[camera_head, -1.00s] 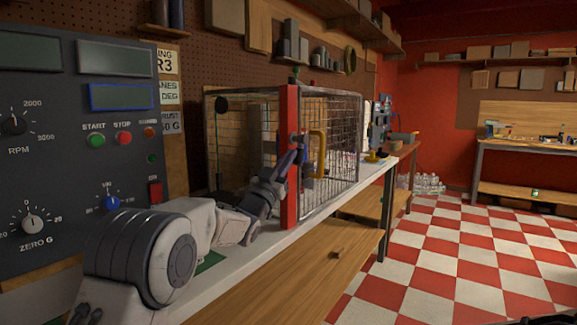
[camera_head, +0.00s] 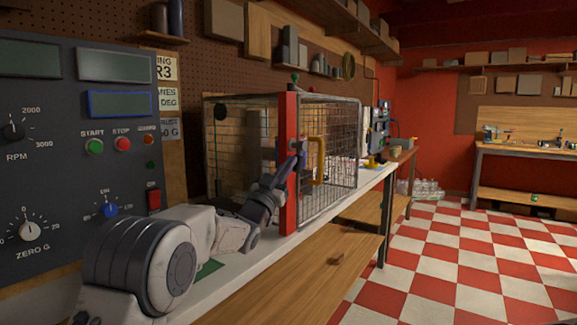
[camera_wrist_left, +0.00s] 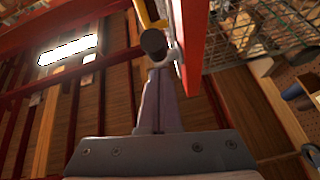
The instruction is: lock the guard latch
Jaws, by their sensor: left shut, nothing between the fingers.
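The mesh guard (camera_head: 330,190) stands on the bench, with a red post (camera_head: 288,205) at its near corner and a yellow handle (camera_head: 318,160) just right of the post. The latch shows in the left wrist view as a dark round knob (camera_wrist_left: 153,42) on a grey piece beside the red post. My left gripper (camera_head: 297,155) is shut and empty, its tips at the post's height near the handle. In the wrist view the tips (camera_wrist_left: 159,76) are just below the knob; I cannot tell whether they touch it. My right gripper is out of view.
A control panel (camera_head: 60,185) with knobs and buttons stands at the left. The checkered floor (camera_head: 450,260) to the right is clear.

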